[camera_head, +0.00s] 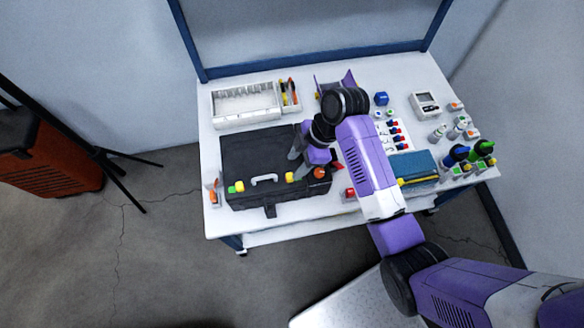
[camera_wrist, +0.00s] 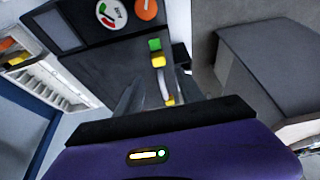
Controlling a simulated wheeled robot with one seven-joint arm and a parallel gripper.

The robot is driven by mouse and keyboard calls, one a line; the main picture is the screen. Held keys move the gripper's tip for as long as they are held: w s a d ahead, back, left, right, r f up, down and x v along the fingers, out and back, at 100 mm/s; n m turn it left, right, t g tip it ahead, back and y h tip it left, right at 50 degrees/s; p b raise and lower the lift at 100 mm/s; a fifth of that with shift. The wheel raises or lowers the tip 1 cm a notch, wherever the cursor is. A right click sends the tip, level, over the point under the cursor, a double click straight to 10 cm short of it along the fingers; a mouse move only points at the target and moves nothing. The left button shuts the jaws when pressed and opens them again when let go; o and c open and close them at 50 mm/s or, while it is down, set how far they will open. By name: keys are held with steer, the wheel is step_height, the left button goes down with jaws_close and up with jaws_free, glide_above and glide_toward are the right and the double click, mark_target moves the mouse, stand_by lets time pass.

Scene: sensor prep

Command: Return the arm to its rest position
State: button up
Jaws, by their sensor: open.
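My purple and black arm reaches over the white workbench (camera_head: 300,72) from the lower right. My gripper (camera_head: 296,152) is over the right part of a closed black case (camera_head: 250,150) and points down toward it. It is open, and I see nothing held between its fingers. In the wrist view the grey fingers of my gripper (camera_wrist: 158,92) show in front of the case (camera_wrist: 95,60), with its green and yellow latch (camera_wrist: 156,52) beyond. I cannot tell whether the fingertips touch the case.
A white divided bin (camera_head: 245,104) stands at the back left. A blue box (camera_head: 412,165), a white meter (camera_head: 425,104) and several bottles (camera_head: 460,128) crowd the right side. A red-orange cabinet (camera_head: 50,160) and a black tripod (camera_head: 105,155) stand left of the bench.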

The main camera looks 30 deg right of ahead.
steer(key=shift+s+d+r, duration=0.1)
steer(key=shift+d+r, duration=0.05)
steer(key=shift+r, duration=0.3)
stand_by(0.3)
steer(key=w+d+r+m+t+h, duration=0.4)
steer(key=w+r+m+t, duration=0.25)
steer(key=m+t, duration=0.4)
steer(key=s+a+r+m+t, duration=0.1)
steer(key=s+r, duration=0.3)
steer(key=s, duration=0.7)
steer(key=s+a+r+m+t, duration=0.1)
steer(key=s+r, duration=0.4)
steer(key=s, duration=0.7)
steer(key=s+a+r+m+t, duration=0.1)
steer(key=s+r, duration=0.3)
steer(key=s, duration=0.7)
steer(key=shift+s+a+r+m, duration=0.15)
steer(key=shift+a+r+m, duration=0.1)
steer(key=shift+a+m, duration=0.25)
